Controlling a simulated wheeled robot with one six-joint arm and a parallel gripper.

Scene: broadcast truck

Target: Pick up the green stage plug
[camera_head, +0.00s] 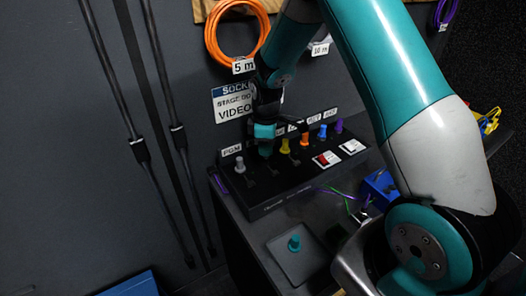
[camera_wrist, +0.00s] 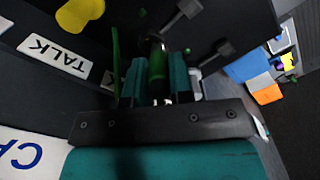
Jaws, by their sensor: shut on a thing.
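My gripper (camera_head: 265,132) is above the left part of the black socket panel (camera_head: 300,186) in the head view. In the wrist view its two teal fingers (camera_wrist: 156,82) are shut on a dark green plug (camera_wrist: 157,66). The green plug also shows as a small green bit just below the gripper in the head view (camera_head: 266,150). It is at the panel, between the grey plug and the yellow plug. I cannot tell whether it is still seated in its socket.
A grey plug (camera_head: 240,165) and a yellow plug (camera_head: 285,146) flank the gripper; orange, blue and purple plugs stand farther right. A teal plug (camera_head: 295,243) stands on a dark tray (camera_head: 315,262) in front. An orange cable coil (camera_head: 210,45) hangs behind.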

